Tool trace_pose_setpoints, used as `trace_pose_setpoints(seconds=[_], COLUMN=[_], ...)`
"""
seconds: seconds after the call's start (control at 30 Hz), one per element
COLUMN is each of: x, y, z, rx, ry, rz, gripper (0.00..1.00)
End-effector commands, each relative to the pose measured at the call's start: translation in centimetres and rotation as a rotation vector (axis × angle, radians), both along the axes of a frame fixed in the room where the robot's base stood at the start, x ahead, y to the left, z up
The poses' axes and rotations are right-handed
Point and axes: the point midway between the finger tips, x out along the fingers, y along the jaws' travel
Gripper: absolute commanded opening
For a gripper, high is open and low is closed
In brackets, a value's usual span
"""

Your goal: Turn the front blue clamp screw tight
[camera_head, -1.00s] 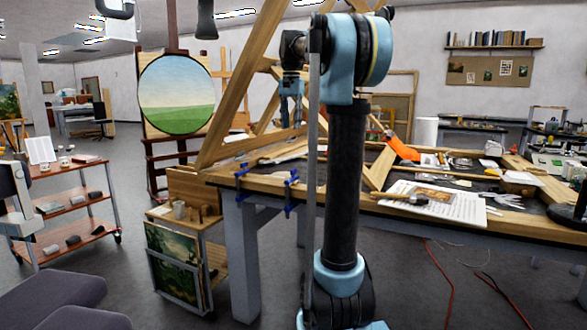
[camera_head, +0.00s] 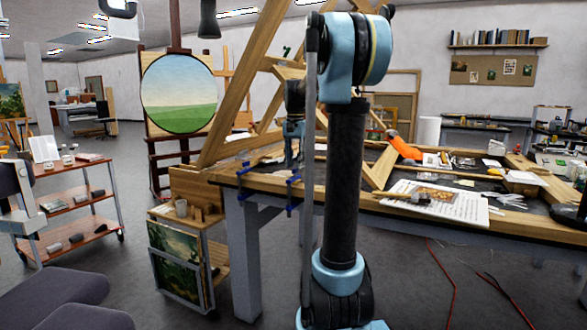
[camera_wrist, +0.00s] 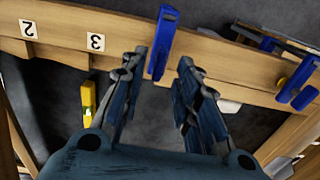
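Two blue clamps sit on the table's front edge in the head view, one at the left (camera_head: 243,172) and one to its right (camera_head: 291,193). My gripper (camera_head: 291,160) points down just above the right one, partly beside my own arm. In the wrist view my gripper (camera_wrist: 163,60) is open, its two fingers apart. A blue clamp (camera_wrist: 161,42) on a wooden bar shows between and just beyond the fingertips, nearer the left one. I see no clear contact. Another blue clamp (camera_wrist: 297,84) is at the right. I cannot make out the screw itself.
The wooden bar (camera_wrist: 225,62) carries labels 2 and 3 in the wrist view. A yellow-handled item (camera_wrist: 88,102) lies at the left. In the head view a large wooden frame (camera_head: 232,95) leans up beside the gripper. Printed sheets (camera_head: 440,205) lie on the right of the table.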

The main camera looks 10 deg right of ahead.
Motion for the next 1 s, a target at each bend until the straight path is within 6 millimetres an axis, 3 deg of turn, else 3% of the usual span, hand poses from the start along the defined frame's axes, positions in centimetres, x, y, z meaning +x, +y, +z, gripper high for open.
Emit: trace_pose_setpoints(seconds=[0.2, 0.53, 0.57, 0.7, 1.0], x=[0.0, 0.0, 0.0, 0.0, 0.0], y=[0.0, 0.0, 0.0, 0.0, 0.2], z=[-1.7, -2.1, -2.1, -2.0, -2.0], rx=[0.000, 0.000, 0.000, 0.000, 0.001], ry=[0.000, 0.000, 0.000, 0.000, -0.001], rz=[0.000, 0.000, 0.000, 0.000, 0.043], gripper=[0.29, 0.29, 0.27, 0.00, 0.00])
